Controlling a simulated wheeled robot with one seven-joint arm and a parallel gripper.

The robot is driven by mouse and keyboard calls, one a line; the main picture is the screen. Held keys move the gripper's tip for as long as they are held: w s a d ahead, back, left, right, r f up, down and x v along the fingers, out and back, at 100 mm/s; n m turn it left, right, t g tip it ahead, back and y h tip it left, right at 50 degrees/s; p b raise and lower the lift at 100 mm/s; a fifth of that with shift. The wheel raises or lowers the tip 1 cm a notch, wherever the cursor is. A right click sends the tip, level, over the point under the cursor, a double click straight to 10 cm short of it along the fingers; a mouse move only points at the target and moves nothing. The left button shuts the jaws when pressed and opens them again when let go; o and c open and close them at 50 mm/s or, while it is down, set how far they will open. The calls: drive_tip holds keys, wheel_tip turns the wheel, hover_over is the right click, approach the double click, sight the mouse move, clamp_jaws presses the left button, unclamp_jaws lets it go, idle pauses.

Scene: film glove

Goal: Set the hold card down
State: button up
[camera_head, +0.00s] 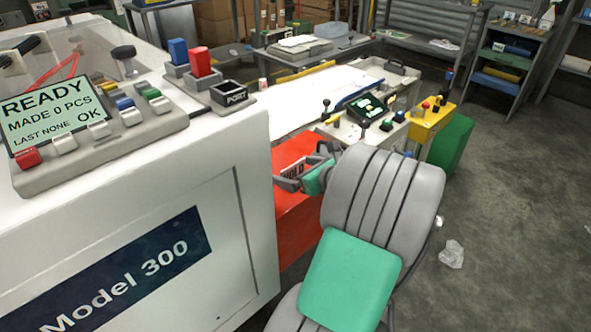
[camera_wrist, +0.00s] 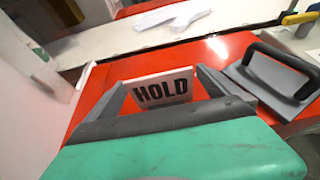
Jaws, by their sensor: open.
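The hold card (camera_wrist: 161,89) is a white card with black letters reading HOLD. In the wrist view it stands tilted on or just above a red surface (camera_wrist: 221,49), between the two fingers of my gripper (camera_wrist: 165,88). The fingers are open, with one on either side of the card; whether either touches it is unclear. In the head view the card (camera_head: 293,169) shows small between the fingers of my gripper (camera_head: 292,178), over the red surface (camera_head: 292,149). My arm hides part of that surface.
A grey plate with a black handle (camera_wrist: 277,76) lies on the red surface to the right of the card. A white Model 300 machine (camera_head: 185,205) stands close at left. A white worktop (camera_head: 310,95) and a control panel (camera_head: 369,107) lie beyond. Grey floor is open at right.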

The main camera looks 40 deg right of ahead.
drive_tip(key=shift+s+r, duration=0.3)
drive_tip(key=p+v, duration=0.2)
drive_tip(key=v, duration=0.9)
drive_tip(key=shift+s, duration=0.15)
drive_tip(key=shift+r, duration=0.1)
